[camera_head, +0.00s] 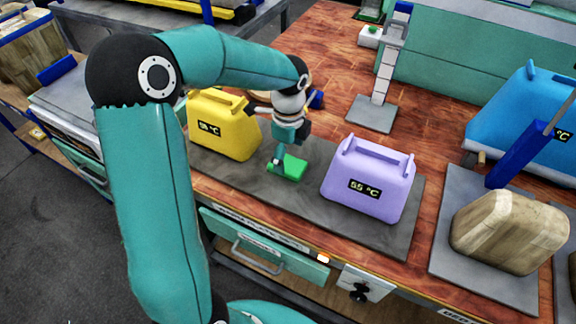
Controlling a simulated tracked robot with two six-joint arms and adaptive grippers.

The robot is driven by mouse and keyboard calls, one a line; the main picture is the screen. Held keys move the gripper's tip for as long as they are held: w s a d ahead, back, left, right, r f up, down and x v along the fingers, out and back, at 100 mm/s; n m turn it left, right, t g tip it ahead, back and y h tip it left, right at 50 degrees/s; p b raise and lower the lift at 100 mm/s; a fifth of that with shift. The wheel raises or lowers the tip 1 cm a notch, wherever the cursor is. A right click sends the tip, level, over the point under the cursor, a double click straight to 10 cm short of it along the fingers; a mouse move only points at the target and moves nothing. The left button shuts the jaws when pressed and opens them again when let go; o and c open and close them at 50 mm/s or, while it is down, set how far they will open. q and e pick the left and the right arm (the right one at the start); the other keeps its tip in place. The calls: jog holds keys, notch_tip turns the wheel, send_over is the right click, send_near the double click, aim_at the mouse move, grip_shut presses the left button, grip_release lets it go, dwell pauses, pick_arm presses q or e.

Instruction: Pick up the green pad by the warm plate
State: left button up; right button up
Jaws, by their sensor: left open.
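The green pad (291,168) lies on the dark grey plate (308,199) set in the wooden bench, between a yellow container and a purple container. My left gripper (283,166) points down right over the pad, its fingers at the pad's left part. Its jaws are open; whether they touch the pad cannot be told. The gripper and arm hide part of the pad. The purple container (370,184) carries a display that seems to read 55 °C. My right gripper is not in view.
The yellow container (226,127) with its own display stands close to the left of my gripper. A grey upright post (384,77) stands behind. At the right are a wooden block (511,229) and a blue container (522,112). A drawer (262,250) is below the bench edge.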

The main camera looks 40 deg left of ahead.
aim_at(288, 163)
pick_arm(q)
notch_tip(288, 163, down, 4)
jog(key=shift+a+r, duration=0.1)
jog(key=shift+r, duration=0.15)
jog(key=c, duration=0.9)
jog(key=shift+r, duration=0.15)
jog(key=shift+c, duration=0.2)
notch_tip(288, 163, up, 20)
jog(key=p, duration=0.1)
